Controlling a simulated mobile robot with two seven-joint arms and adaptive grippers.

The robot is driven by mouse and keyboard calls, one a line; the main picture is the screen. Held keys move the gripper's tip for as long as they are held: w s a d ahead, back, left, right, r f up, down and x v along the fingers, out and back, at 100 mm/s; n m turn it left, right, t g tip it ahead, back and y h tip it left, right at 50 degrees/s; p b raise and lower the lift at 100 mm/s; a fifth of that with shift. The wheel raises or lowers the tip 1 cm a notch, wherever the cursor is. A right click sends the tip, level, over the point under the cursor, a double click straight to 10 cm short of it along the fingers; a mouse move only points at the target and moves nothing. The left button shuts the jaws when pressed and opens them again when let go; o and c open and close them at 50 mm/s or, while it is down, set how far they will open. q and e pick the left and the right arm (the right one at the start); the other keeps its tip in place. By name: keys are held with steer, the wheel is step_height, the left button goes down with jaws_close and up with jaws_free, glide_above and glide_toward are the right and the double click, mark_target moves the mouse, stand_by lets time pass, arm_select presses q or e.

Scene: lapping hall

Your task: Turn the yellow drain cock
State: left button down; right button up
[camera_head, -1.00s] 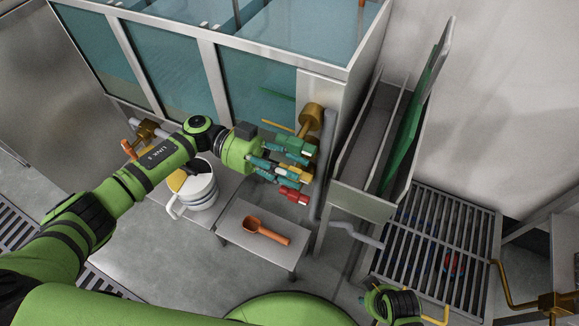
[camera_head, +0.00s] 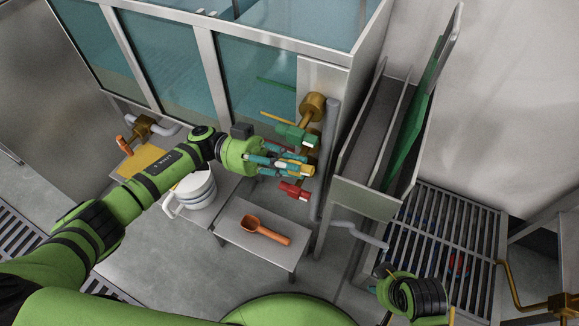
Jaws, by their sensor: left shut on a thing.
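A brass valve column (camera_head: 313,104) stands at the tank's near right corner. It carries a green cock (camera_head: 297,136), the yellow drain cock (camera_head: 305,169) below it, and a red cock (camera_head: 295,191) lowest. My left gripper (camera_head: 293,163) reaches in from the left with its teal fingers shut on the yellow drain cock, which they partly cover. The green cock is just above the fingers and the red one just below. My right arm's wrist (camera_head: 405,296) shows at the lower right; its fingers cannot be made out.
A small steel table (camera_head: 262,255) with an orange scoop (camera_head: 265,230) stands below the valves. A white jug (camera_head: 197,190) is under my left forearm. A grey pipe (camera_head: 328,160) runs right of the cocks. A floor grate (camera_head: 440,235) lies at right.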

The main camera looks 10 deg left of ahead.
arm_select(q)
steer(key=shift+d+f+g+h+b, duration=0.1)
steer(key=shift+f+g+h+b, duration=0.25)
steer(key=shift+h+b, duration=0.6)
steer(key=shift+r+h+b, duration=0.2)
steer(key=shift+h+b, duration=0.25)
steer(key=shift+b, duration=0.1)
arm_select(e)
steer(key=w+a+r+t, duration=0.2)
steer(key=w+r+t, duration=0.2)
steer(key=r, duration=0.5)
steer(key=shift+w+t+y, duration=0.3)
steer(key=shift+w+y, duration=0.1)
steer(key=shift+w, duration=0.55)
steer(key=shift+a, duration=0.1)
arm_select(q)
steer(key=c, duration=1.2)
jaws_free()
steer(key=shift+v, duration=3.75)
